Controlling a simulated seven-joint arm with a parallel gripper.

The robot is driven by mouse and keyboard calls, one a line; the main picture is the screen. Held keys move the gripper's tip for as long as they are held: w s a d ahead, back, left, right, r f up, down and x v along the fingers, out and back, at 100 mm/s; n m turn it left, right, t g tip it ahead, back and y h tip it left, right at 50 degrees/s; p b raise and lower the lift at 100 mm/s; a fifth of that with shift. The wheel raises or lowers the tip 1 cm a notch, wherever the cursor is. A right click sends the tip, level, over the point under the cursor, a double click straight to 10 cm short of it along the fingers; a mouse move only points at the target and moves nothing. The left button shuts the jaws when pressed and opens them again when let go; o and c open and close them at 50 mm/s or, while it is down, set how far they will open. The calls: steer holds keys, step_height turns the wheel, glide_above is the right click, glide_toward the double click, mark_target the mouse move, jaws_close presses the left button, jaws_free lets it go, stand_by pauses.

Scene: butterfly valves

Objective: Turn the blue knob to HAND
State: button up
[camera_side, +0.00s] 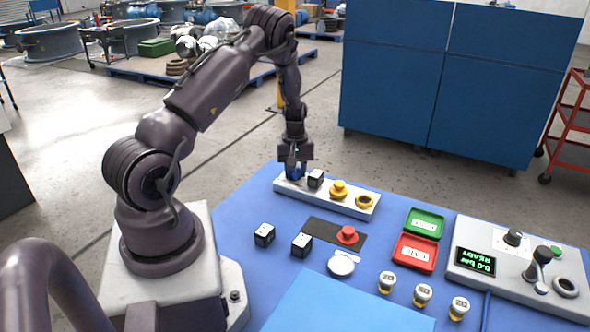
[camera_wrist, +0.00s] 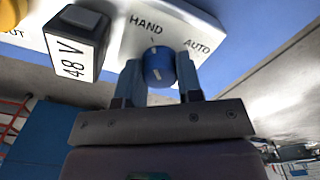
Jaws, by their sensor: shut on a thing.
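The blue knob (camera_wrist: 158,66) sits on a white panel (camera_wrist: 205,22) in the wrist view. The printed word HAND (camera_wrist: 146,22) is above it and AUTO (camera_wrist: 197,46) is to its upper right. A white mark shows on the knob; I cannot tell surely which word it points to. My gripper (camera_wrist: 159,77) is shut on the knob, one finger on each side. In the side view my gripper (camera_side: 295,163) reaches down onto the blue knob (camera_side: 294,173) at the left end of the panel, hiding most of it.
A black block marked 48 V (camera_wrist: 77,43) stands close beside the knob; it also shows in the side view (camera_side: 316,178). Yellow buttons (camera_side: 339,190) follow along the panel. A red button (camera_side: 347,235), dark cubes, trays and a control box (camera_side: 520,263) occupy the blue table.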

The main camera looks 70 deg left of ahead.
mark_target(294, 170)
steer(key=shift+r, duration=0.1)
steer(key=o, duration=0.9)
step_height(294, 170, up, 13)
steer(key=shift+f, duration=0.1)
stand_by(0.4)
steer(key=s+d+r+m+t, duration=0.2)
steer(key=d+r+m, duration=0.3)
steer(key=d, duration=0.6)
steer(key=s+d+r+m+t, duration=0.1)
steer(key=s+d+r+m, duration=0.4)
steer(key=d, duration=0.5)
steer(key=s+d+r+m+t, duration=0.2)
steer(key=s+d+r+m, duration=0.2)
steer(key=d+r, duration=0.5)
steer(key=shift+s+d+m+t, duration=0.15)
steer(key=shift+d+m, duration=0.3)
steer(key=shift+d, duration=0.25)
steer(key=shift+s+d+m+t, duration=0.1)
steer(key=shift+d+m+t, duration=0.05)
steer(key=shift+d+m, duration=0.4)
